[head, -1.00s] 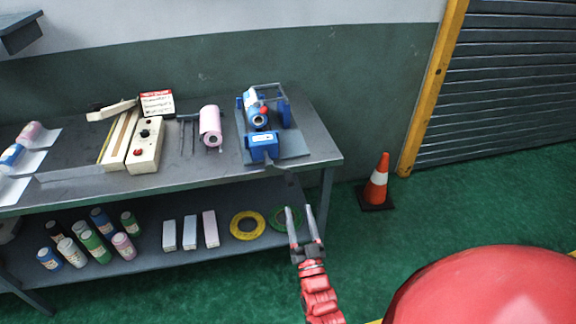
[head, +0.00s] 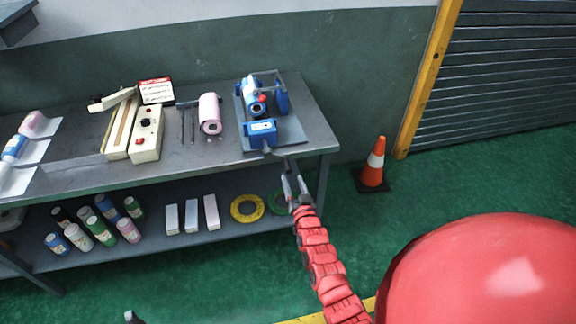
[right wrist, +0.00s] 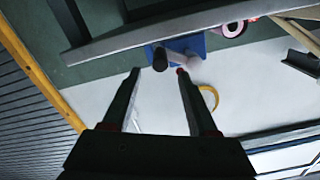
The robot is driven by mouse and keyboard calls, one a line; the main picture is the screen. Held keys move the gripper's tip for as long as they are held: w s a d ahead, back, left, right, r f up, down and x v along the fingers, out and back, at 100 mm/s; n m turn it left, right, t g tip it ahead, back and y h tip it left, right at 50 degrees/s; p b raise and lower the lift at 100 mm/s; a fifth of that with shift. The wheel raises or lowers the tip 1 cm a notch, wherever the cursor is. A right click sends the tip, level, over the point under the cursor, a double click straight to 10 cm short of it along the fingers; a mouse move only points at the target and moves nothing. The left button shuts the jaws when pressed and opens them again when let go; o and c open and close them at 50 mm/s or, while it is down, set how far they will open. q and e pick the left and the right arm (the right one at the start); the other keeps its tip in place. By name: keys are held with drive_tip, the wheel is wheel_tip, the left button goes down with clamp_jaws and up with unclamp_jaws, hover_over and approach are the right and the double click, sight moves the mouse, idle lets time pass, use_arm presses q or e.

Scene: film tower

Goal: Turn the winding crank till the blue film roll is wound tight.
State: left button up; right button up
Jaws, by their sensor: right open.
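The blue film roll (head: 250,92) sits in the blue winder at the right end of the table, with a red knob beside it. The winding crank shows in the right wrist view as a pale arm with a black handle (right wrist: 159,60) at the front of the blue box (head: 261,133). My right gripper (head: 295,180) is open and empty, below the table's front edge near the winder. In the right wrist view its fingertips (right wrist: 158,73) lie either side of the handle's line; contact is not visible. A dark tip, apparently my left gripper (head: 133,317), barely shows at the bottom edge.
A pink roll (head: 210,115) and a cream sealing device (head: 146,134) stand left of the winder. The lower shelf (head: 150,252) holds bottles, boxes, and yellow (head: 247,208) and green rings. An orange cone (head: 373,163) stands on the floor to the right.

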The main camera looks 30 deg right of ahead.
sight(289, 172)
drive_tip(key=x, duration=0.6)
drive_tip(key=shift+f+b, duration=0.15)
drive_tip(key=shift+b, duration=0.15)
drive_tip(key=shift+x, duration=0.75)
clamp_jaws()
idle(0.5)
